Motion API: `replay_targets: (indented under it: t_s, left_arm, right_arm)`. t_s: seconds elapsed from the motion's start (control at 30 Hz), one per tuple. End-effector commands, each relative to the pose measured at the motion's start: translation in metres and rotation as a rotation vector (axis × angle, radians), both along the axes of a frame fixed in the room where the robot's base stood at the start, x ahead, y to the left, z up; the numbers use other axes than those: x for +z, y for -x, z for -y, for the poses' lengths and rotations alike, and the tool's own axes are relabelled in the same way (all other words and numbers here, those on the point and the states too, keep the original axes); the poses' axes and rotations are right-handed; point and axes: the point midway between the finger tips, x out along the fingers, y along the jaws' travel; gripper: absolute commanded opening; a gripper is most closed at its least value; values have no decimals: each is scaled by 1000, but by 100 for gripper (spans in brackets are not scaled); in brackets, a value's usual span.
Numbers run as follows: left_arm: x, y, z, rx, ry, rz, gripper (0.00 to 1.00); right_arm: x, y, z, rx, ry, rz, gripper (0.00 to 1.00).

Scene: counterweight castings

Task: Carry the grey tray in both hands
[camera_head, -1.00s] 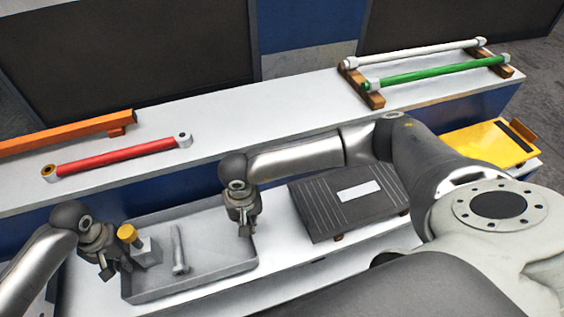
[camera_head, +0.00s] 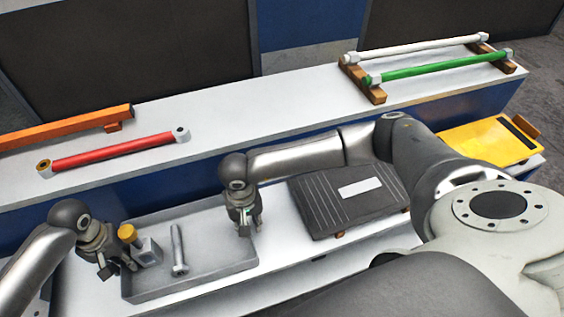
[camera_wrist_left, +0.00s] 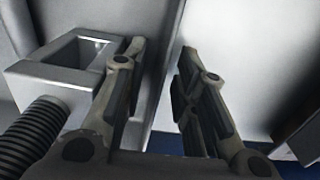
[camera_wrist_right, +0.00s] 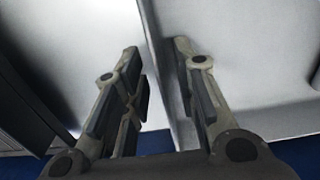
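The grey tray (camera_head: 215,240) lies on the pale lower ledge. It holds a bolt (camera_head: 179,252) and a grey block (camera_head: 150,252) beside a yellow-topped piece (camera_head: 127,233). My left gripper (camera_head: 117,268) is at the tray's left wall. In the left wrist view its fingers (camera_wrist_left: 160,85) are apart, with the wall between them. My right gripper (camera_head: 250,227) is at the tray's right wall. In the right wrist view its fingers (camera_wrist_right: 157,85) are apart on either side of the wall, the right finger close to it. The left gripper hides part of the tray's left wall.
A dark ribbed slab (camera_head: 335,212) lies right of the tray, close to my right arm. A yellow plate (camera_head: 485,143) is farther right. The upper ledge holds an orange bar (camera_head: 70,128), a red rod (camera_head: 115,150) and white (camera_head: 415,50) and green (camera_head: 425,68) rods on wooden rests.

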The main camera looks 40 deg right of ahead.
Motion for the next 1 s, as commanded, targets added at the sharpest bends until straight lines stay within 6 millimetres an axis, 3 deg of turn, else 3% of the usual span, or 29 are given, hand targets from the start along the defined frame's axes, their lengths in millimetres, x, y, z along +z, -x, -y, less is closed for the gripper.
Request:
replay_targets:
  t_s: [0.5,0.77,1.0]
  left_arm:
    - [98,-2,0,2,0,3,27]
    - [115,-1,-1,2,-2,1,27]
    - [115,-1,-1,2,-2,1,27]
  right_arm:
    - [0,0,-1,1,-2,1,27]
    - [6,-1,-1,0,-2,3,27]
    - [50,-2,-1,1,-3,5,27]
